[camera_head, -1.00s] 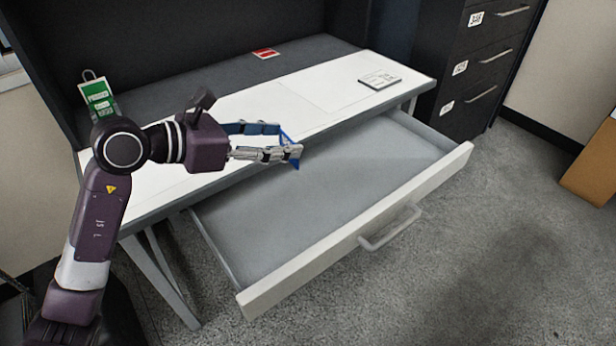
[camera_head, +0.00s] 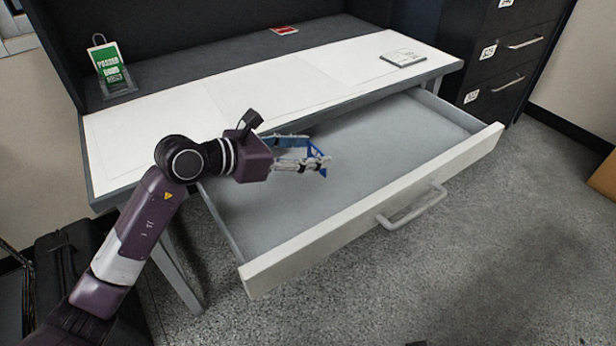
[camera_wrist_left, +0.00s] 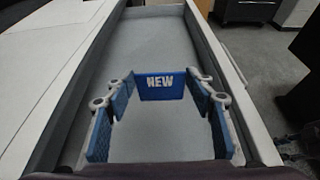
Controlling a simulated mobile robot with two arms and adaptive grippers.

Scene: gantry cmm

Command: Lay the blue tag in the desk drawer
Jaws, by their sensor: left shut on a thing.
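The desk drawer (camera_head: 400,150) is pulled open below the desk top, and its grey floor is bare. My left gripper (camera_head: 318,163) is over the left part of the drawer in the head view. It is shut on the blue tag (camera_wrist_left: 160,86), which shows the word NEW between the fingertips in the left wrist view. In the head view only a sliver of the tag shows among the fingers. The drawer floor also shows beneath the tag in the wrist view (camera_wrist_left: 150,42). I cannot tell the exact height of the tag above the floor. My right gripper is not in view.
On the desk top (camera_head: 270,88) stand a green tag in a holder (camera_head: 108,65) at the left, a red tag (camera_head: 285,31) at the back and a white card or pad (camera_head: 403,58) at the right. A dark filing cabinet (camera_head: 500,62) stands beyond the desk's right end.

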